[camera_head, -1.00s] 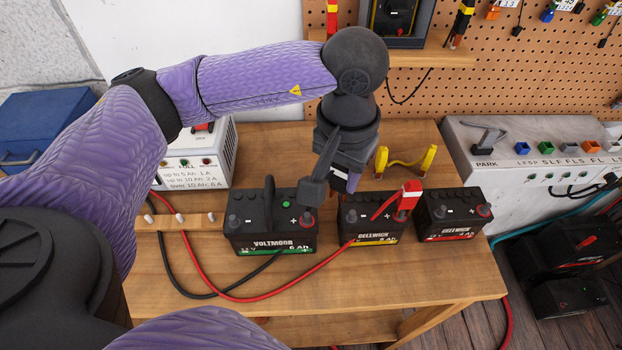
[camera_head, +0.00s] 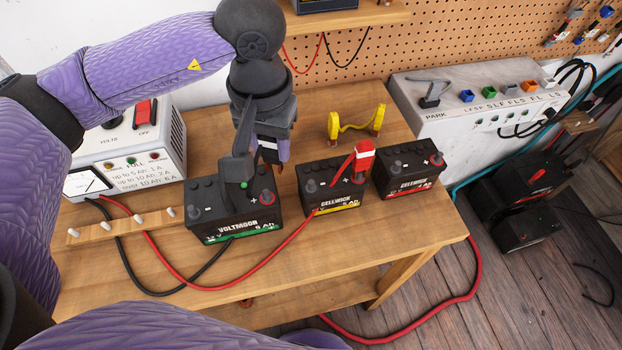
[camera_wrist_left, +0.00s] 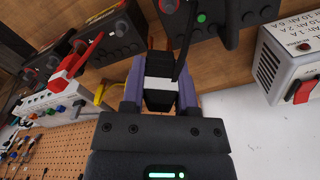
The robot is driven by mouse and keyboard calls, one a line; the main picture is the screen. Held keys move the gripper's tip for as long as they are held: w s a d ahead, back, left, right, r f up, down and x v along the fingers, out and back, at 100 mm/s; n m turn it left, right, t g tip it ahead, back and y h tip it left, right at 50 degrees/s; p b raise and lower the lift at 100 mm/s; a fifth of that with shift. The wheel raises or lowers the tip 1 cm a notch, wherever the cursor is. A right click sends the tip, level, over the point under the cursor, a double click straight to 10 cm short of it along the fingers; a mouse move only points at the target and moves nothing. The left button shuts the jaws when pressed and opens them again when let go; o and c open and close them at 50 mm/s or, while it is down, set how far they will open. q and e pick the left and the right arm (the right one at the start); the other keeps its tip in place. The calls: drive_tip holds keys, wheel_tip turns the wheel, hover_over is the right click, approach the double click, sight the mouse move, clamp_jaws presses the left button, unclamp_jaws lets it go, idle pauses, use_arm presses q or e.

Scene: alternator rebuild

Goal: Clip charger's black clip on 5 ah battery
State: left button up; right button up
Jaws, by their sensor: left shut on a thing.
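My left gripper (camera_head: 272,156) is shut on the charger's black clip (camera_wrist_left: 158,92), which has a white band, behind the gap between the left and middle batteries. The black clip is mostly hidden in the head view; the left wrist view shows it between the fingers, with a black cable (camera_wrist_left: 186,45) running from it. The 5 Ah battery (camera_head: 335,200), a black Cellwick with a yellow stripe, stands in the middle of the row. The red clip (camera_head: 365,157) sits at its plus post; its minus post (camera_head: 310,165) looks bare. My right gripper is not in view.
The white charger (camera_head: 130,150) stands at left behind a wooden peg strip (camera_head: 120,228). A Voltmoor battery (camera_head: 235,215) and a red-striped Cellwick (camera_head: 408,170) flank the middle one. A yellow jumper (camera_head: 355,125) stands behind. Red and black cables cross the front table.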

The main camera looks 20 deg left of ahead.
use_arm(q)
wheel_tip(320, 180, up, 4)
drive_tip(key=shift+f+p, duration=0.15)
drive_tip(key=shift+p, duration=0.7)
drive_tip(key=w+d+f+n+b, duration=0.1)
drive_tip(key=w+d+n+b, duration=0.1)
drive_tip(key=d+n, duration=0.35)
drive_tip(key=b, duration=0.4)
hover_over(311, 181)
drive_tip(key=shift+n, duration=0.25)
wheel_tip(311, 181, down, 5)
drive_tip(key=shift+r, duration=0.15)
drive_tip(key=shift+f, duration=0.2)
drive_tip(key=shift+f+b, duration=1.15)
drive_tip(key=shift+b, duration=0.2)
drive_tip(key=o, duration=1)
drive_tip(key=shift+c, duration=0.2)
